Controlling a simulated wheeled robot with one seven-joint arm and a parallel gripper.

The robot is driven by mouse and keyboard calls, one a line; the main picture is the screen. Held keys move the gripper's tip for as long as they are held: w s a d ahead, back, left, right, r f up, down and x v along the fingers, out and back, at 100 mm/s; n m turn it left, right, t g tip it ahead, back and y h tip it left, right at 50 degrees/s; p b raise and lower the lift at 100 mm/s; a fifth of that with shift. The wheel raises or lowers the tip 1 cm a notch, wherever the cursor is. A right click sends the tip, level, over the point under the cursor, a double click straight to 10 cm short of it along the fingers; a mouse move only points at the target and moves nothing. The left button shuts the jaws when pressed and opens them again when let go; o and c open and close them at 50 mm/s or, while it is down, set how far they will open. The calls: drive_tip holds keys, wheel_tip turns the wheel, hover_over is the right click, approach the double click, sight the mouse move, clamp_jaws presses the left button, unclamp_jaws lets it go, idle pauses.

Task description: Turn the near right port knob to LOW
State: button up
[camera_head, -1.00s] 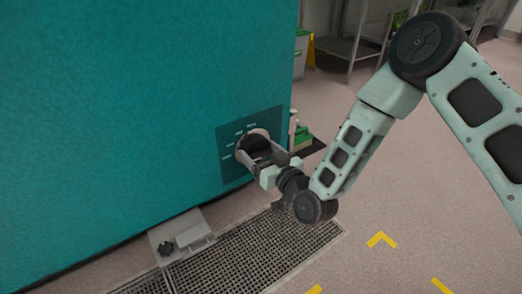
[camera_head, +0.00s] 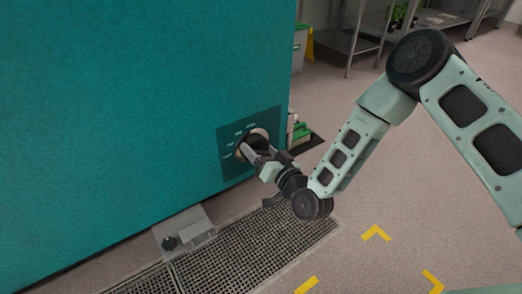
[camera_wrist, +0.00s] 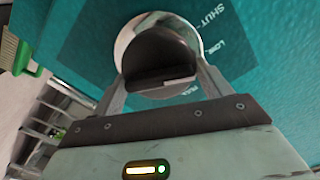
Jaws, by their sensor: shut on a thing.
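The port knob (camera_wrist: 162,48), a dark grip in a pale round surround, sits on a dark teal label plate (camera_wrist: 240,25) on the chamber's teal wall. It also shows in the head view (camera_head: 257,137), partly covered by my gripper. My gripper (camera_wrist: 160,82) is shut on the knob, with one finger at each side of the dark grip. In the head view my gripper (camera_head: 252,150) reaches the plate from the lower right. "SHUT" and "LOW" are printed right of the knob in the wrist view. I cannot tell exactly which mark the knob points to.
A floor grate (camera_head: 255,245) lies below the wall. A grey bracket with a black knob (camera_head: 169,243) stands at the wall's foot. Open floor lies to the right.

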drive_tip(key=shift+s+f, duration=0.1)
drive_tip(key=o, duration=0.7)
drive_tip(key=shift+o, duration=0.2)
drive_tip(key=shift+d, duration=0.1)
drive_tip(key=p+v, duration=0.7)
drive_tip(key=v, duration=1)
drive_tip(key=shift+s+d, duration=0.1)
drive_tip(key=shift+s, duration=0.05)
